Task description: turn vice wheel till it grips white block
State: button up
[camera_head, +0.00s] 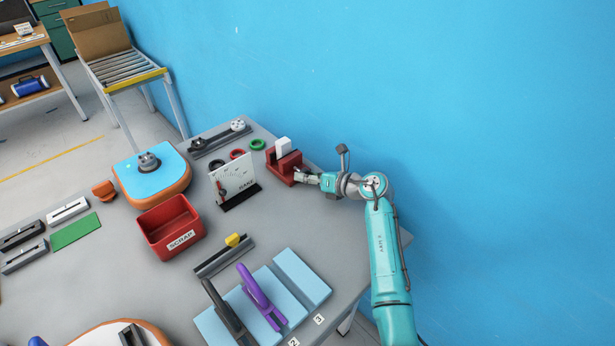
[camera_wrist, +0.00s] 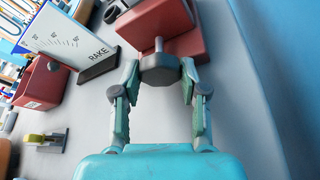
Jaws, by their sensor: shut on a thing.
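The red vice (camera_head: 283,166) stands at the far right end of the grey table, near the blue wall. The white block (camera_head: 283,146) sits upright in the vice, between its red parts; whether the jaws touch it I cannot tell. In the wrist view the red vice body (camera_wrist: 180,42) is at the top, with a metal screw leading to a dark grey faceted wheel (camera_wrist: 160,70). My gripper (camera_wrist: 158,76) is shut on that wheel, one finger on each side. In the head view my gripper (camera_head: 303,177) is at the vice's near right side.
A white gauge board marked RAKE (camera_head: 233,178) stands left of the vice. Green (camera_head: 257,144) and red rings lie behind it. A red SCRAP bin (camera_head: 170,227) is further left. The blue wall (camera_head: 480,130) is close on the right.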

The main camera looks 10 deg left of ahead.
dwell(0.3)
jog(key=o, duration=1.1)
jog(key=shift+d, duration=0.1)
jog(key=v, duration=1.2)
